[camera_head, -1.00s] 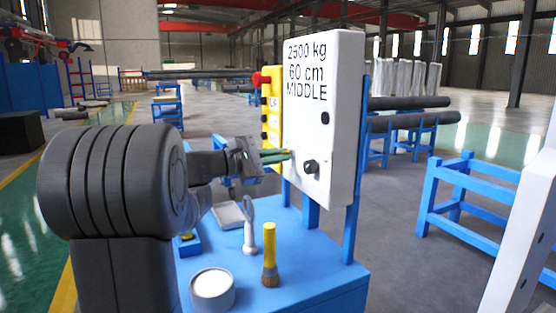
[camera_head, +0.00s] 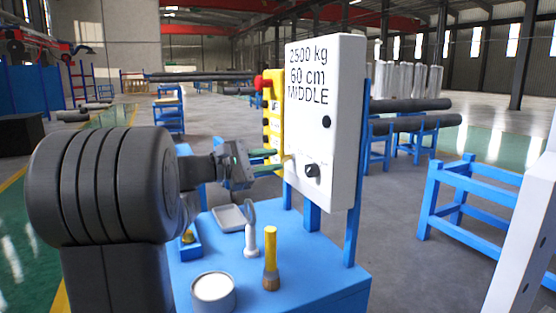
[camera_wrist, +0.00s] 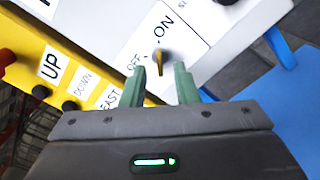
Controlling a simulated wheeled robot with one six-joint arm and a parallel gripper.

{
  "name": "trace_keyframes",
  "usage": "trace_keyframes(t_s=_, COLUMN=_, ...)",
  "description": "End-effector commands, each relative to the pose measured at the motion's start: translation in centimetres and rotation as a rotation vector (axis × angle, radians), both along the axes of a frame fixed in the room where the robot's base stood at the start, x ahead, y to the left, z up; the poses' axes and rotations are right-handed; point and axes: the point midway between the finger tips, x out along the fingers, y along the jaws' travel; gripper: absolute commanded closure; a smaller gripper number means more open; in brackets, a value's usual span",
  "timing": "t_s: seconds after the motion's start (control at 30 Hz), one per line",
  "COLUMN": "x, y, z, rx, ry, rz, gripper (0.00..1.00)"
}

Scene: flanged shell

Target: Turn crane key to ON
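The crane key is a small brass-coloured piece (camera_wrist: 158,60) on a white label plate marked OFF and ON, seen in the wrist view. OFF lies to its left and ON above it; I cannot tell which word it points to. My gripper (camera_wrist: 160,72) is open, its green fingers on either side of the key's near end, with a gap beside each. In the head view my gripper (camera_head: 266,160) is at the lower left of the white control box (camera_head: 335,130), where the key is too small to make out clearly.
A yellow pendant (camera_wrist: 55,70) with labelled buttons is left of the plate. A black knob (camera_head: 312,170) is on the box's front. Below, the blue table (camera_head: 315,275) holds a white-topped can (camera_head: 214,290), a yellow-handled brush (camera_head: 271,250) and a tray (camera_head: 228,217).

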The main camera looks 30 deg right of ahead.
Motion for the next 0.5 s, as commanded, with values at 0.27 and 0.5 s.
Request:
trace_keyframes(t_s=0.27, x=0.8, y=6.0, z=0.0, rx=0.002, ry=0.001, rz=0.006, gripper=0.73)
trace_keyframes(t_s=0.5, x=1.2, y=9.7, z=0.0, rx=0.001, ry=0.000, rz=0.004, gripper=0.73)
